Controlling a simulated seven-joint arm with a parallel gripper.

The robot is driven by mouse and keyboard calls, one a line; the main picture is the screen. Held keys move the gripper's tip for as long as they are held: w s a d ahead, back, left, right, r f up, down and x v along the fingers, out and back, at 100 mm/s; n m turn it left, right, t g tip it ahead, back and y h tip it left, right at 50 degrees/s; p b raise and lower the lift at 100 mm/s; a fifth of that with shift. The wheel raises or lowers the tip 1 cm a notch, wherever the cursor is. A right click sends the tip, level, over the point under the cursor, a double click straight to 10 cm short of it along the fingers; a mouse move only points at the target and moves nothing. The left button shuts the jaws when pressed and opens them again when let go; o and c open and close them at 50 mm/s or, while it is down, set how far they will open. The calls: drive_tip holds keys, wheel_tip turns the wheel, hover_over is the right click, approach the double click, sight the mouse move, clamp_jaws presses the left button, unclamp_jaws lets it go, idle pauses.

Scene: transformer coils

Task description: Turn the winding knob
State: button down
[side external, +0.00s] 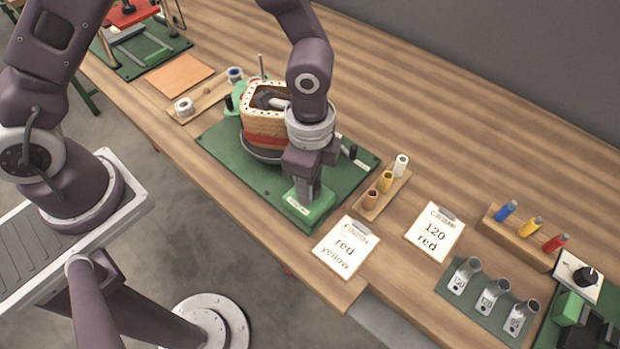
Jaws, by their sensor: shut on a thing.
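My gripper (304,191) points down at the front corner of the green board, its fingers shut at the top of a small green housing (320,211). The knob between the fingers is hidden by them, so its angle cannot be read. The coil (262,128), a tan and red rounded block with a ring of dark holes on its rim, sits on a dark round plate (258,153) behind and left of my gripper. My wrist covers the coil's right side.
The green board (222,148) lies under the coil. A wooden spool rack (370,212) stands close right of my gripper. Two cards, finish (345,246) and crimp (434,232), lie in front and right. A black dial (585,277) sits at far right.

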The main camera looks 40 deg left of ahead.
idle(0.6)
drive_tip(key=c, duration=0.9)
unclamp_jaws()
drive_tip(key=shift+r, duration=0.1)
